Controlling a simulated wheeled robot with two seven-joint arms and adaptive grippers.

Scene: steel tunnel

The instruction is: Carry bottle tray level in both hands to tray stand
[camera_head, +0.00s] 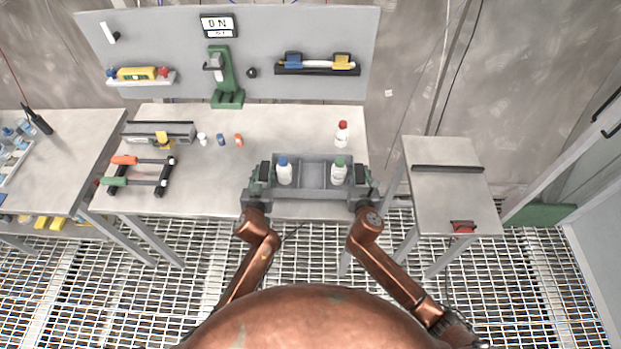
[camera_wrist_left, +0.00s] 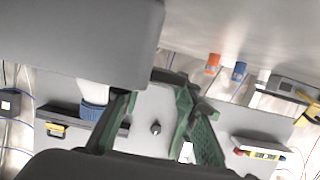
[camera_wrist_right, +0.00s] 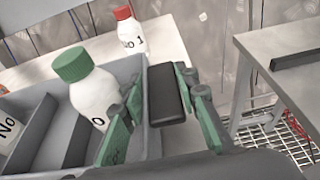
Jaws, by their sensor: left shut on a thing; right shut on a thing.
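The grey bottle tray (camera_head: 312,207) is at the front edge of the workbench in the head view and looks about level. A blue-capped white bottle (camera_head: 284,172) stands in its left compartment and a green-capped white bottle (camera_head: 339,173) in its right one; the middle is empty. My left gripper (camera_head: 258,180) is shut on the tray's left end. My right gripper (camera_head: 363,180) is shut on its right end, around a black handle (camera_wrist_right: 167,95) in the right wrist view. I cannot tell whether the tray touches the bench. The tray stand (camera_head: 448,190) appears to be the small steel table at right.
A red-capped bottle (camera_head: 342,134) stands on the workbench (camera_head: 290,128) behind the tray. The right table has a black bar (camera_head: 447,169) and a red item (camera_head: 463,227) at its front. A gap separates it from the bench. A green press (camera_head: 226,80) stands at the back.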

